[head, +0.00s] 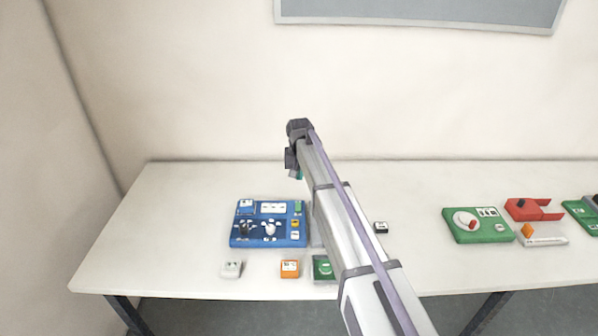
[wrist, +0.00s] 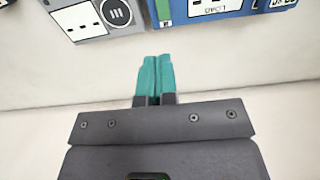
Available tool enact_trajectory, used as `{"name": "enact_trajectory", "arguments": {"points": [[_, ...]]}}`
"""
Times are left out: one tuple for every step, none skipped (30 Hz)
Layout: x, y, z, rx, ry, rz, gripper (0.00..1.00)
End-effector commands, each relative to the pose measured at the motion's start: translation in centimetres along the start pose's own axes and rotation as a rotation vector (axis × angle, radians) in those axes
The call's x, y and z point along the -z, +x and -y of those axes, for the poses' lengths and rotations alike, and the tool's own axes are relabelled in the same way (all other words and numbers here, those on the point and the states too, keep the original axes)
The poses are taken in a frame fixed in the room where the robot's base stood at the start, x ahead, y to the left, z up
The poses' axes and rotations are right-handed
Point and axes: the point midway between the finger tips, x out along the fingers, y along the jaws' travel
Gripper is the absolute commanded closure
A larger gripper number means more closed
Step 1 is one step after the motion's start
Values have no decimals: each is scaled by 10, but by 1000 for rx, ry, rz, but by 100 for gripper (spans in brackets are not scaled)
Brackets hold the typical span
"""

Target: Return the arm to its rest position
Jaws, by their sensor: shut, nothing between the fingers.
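My arm (head: 340,225) reaches out over the white table toward the back wall. My gripper (wrist: 158,60) shows in the wrist view with its two teal fingertips together and nothing between them. In the head view only a bit of teal at my gripper (head: 299,174) shows below the dark wrist, above the table behind the blue panel. The blue panel (head: 240,240) carries switches and small labelled parts; its edge also shows at the top of the wrist view (wrist: 240,10). The fingers appear apart from it.
A white block (head: 232,269), an orange block (head: 290,268) and a green block (head: 323,268) lie along the front. A green panel (head: 490,233) and a red part (head: 522,208) stand at right. A grey unit (wrist: 95,20) shows in the wrist view. The table's left part (head: 150,230) is clear.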

Motion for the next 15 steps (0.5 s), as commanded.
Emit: {"name": "enact_trajectory", "arguments": {"points": [[-1, 0, 0, 0, -19, 3, 100], [-10, 0, -2, -1, -37, 8, 100], [-27, -2, -6, -1, -53, 12, 100], [-45, -2, -9, 0, -66, 15, 100], [-65, -4, -16, 0, -76, 19, 100], [-96, -5, -27, 0, -90, 25, 100], [-123, -7, -37, 0, -99, 30, 100], [-150, -8, -47, 0, -107, 35, 100], [-187, -10, -62, 0, -112, 41, 100], [-214, -11, -72, 0, -114, 45, 100], [-240, -13, -82, 1, -115, 48, 100], [-272, -14, -94, 1, -113, 53, 100], [-293, -15, -102, 2, -110, 56, 100], [-313, -16, -109, 2, -105, 58, 100], [-334, -17, -117, 2, -96, 61, 100]]}}
